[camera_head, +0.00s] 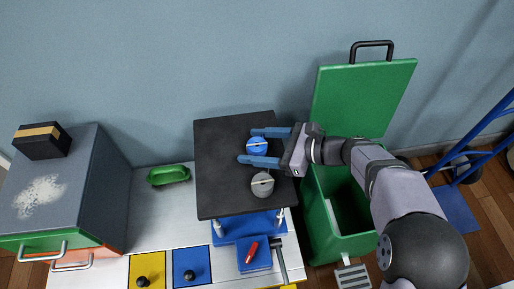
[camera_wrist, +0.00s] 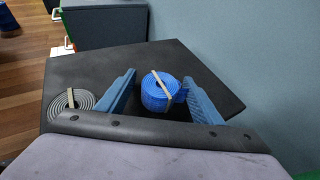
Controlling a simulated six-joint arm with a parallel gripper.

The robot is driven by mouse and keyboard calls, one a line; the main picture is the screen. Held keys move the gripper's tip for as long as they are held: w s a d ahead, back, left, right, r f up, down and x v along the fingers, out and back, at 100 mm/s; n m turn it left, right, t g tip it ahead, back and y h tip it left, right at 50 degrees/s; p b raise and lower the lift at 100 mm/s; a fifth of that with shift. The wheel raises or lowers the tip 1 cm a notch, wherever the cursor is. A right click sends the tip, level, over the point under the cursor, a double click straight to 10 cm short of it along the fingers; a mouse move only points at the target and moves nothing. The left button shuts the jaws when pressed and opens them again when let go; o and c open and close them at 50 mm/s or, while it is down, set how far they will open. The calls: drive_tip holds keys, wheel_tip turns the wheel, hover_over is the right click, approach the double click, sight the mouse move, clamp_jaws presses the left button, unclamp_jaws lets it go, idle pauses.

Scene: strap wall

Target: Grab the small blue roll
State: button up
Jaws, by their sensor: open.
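The small blue roll (camera_head: 257,146) sits on a raised black board, a tan band across its top. In the wrist view the blue roll (camera_wrist: 158,94) is between the two blue fingers of my gripper (camera_wrist: 160,98). In the head view my gripper (camera_head: 262,146) reaches in from the right, jaws open, one finger behind the roll and one in front. In the wrist view the right finger is very close to the roll, and I cannot tell if it touches. A grey roll (camera_head: 263,184) with a tan band lies on the same board, just in front of the near finger.
The black board (camera_head: 222,185) stands over a white bench with a blue base. A green bin (camera_head: 325,215) with a raised lid is on the right. A grey cabinet (camera_head: 85,180) and green dish (camera_head: 168,175) are left. The board's left part is clear.

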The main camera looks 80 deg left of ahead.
sight(256, 144)
drive_tip(key=c, duration=1.1)
drive_tip(key=shift+r, duration=0.1)
drive_tip(key=shift+c, duration=0.2)
wheel_tip(256, 144, up, 10)
drive_tip(key=p, duration=0.3)
